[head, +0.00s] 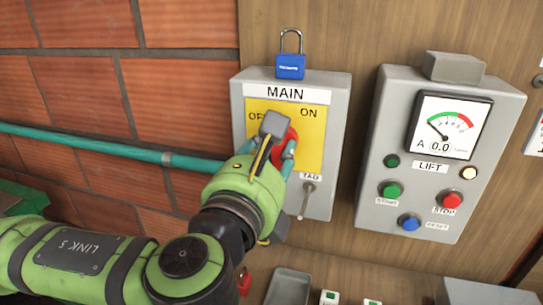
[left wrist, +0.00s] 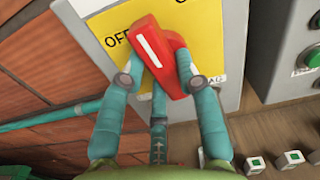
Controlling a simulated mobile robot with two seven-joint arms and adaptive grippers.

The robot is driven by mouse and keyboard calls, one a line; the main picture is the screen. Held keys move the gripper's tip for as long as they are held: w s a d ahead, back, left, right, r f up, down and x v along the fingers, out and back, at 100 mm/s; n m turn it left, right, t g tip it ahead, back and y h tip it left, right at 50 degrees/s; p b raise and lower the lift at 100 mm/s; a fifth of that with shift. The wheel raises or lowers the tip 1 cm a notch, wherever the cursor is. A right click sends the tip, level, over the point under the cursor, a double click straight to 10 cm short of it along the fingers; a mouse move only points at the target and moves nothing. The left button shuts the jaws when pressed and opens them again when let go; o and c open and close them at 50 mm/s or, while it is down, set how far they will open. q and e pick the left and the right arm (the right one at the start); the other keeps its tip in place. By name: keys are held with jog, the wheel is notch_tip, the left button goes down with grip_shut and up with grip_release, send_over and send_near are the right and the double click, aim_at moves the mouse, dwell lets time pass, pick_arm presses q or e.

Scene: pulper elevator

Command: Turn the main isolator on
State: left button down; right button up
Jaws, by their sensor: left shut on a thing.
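The main isolator is a grey box (head: 336,150) with a yellow plate (head: 255,106) marked OFF at left and ON at right. Its red handle (head: 291,137) is partly hidden by my left gripper (head: 281,150) in the head view. In the left wrist view the red handle (left wrist: 151,42) is tilted, and its end with the white line is up and left, beside the OFF label (left wrist: 117,38). My left gripper (left wrist: 160,62) is shut on the handle, with teal fingers on both sides. The ON label is mostly out of the wrist view. My right gripper is not in view.
A blue padlock (head: 290,66) sits on top of the isolator box. A small TAG lever (head: 307,198) is below the plate. The LIFT panel (head: 375,150) stands to the right. A teal pipe (head: 110,147) crosses the brick wall at left. A grey tray (head: 289,287) is below.

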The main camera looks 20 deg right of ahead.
pick_arm(q)
jog(key=shift+f+m, duration=0.1)
jog(key=shift+m, duration=0.6)
jog(key=c, duration=0.9)
grip_release()
notch_tip(320, 180, up, 10)
jog(key=shift+r, duration=0.1)
